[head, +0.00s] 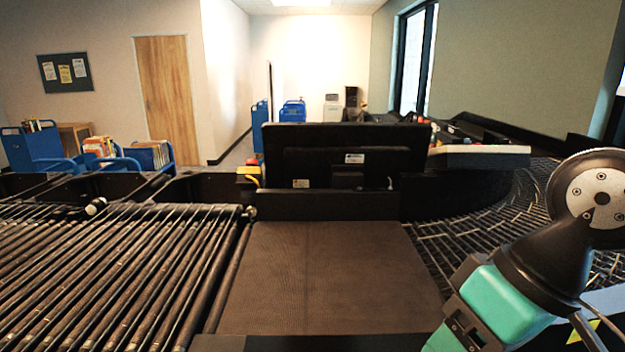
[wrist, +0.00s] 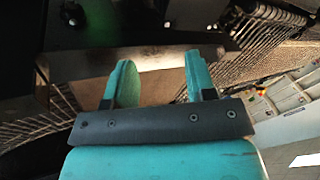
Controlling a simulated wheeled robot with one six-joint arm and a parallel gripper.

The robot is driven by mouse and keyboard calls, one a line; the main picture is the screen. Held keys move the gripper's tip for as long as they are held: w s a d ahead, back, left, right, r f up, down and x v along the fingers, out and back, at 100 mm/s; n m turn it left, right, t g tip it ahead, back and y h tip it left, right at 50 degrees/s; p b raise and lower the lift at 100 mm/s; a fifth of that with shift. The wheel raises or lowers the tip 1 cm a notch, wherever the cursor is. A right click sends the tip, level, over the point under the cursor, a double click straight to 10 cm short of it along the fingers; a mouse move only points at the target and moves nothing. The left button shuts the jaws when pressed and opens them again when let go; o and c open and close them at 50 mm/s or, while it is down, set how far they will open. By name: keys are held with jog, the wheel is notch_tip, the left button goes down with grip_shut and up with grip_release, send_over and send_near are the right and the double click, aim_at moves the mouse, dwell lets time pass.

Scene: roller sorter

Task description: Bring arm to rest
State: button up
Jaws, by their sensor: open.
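My arm shows at the lower right of the head view, with a black joint and a teal link in front of the curved conveyor. The gripper's fingertips are not clearly visible there. In the wrist view my gripper (wrist: 155,80) has two teal fingers standing well apart, with nothing between them. Beyond the fingers is a brown flat surface, and dark machinery lies past it.
A roller conveyor (head: 95,275) fills the left, and a brown belt section (head: 325,275) lies in the middle, empty. A black monitor-like panel (head: 345,160) stands behind it. A curved mesh conveyor (head: 480,225) runs on the right. Blue carts (head: 35,148) stand far left.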

jog(key=shift+s+d+f+n+g+h, duration=0.15)
jog(key=shift+s+n+g, duration=0.05)
jog(key=shift+s+n, duration=0.35)
jog(key=shift+s+d+f+n+g+h, duration=0.2)
jog(key=shift+s+n, duration=0.25)
jog(key=shift+s, duration=0.2)
dwell(0.5)
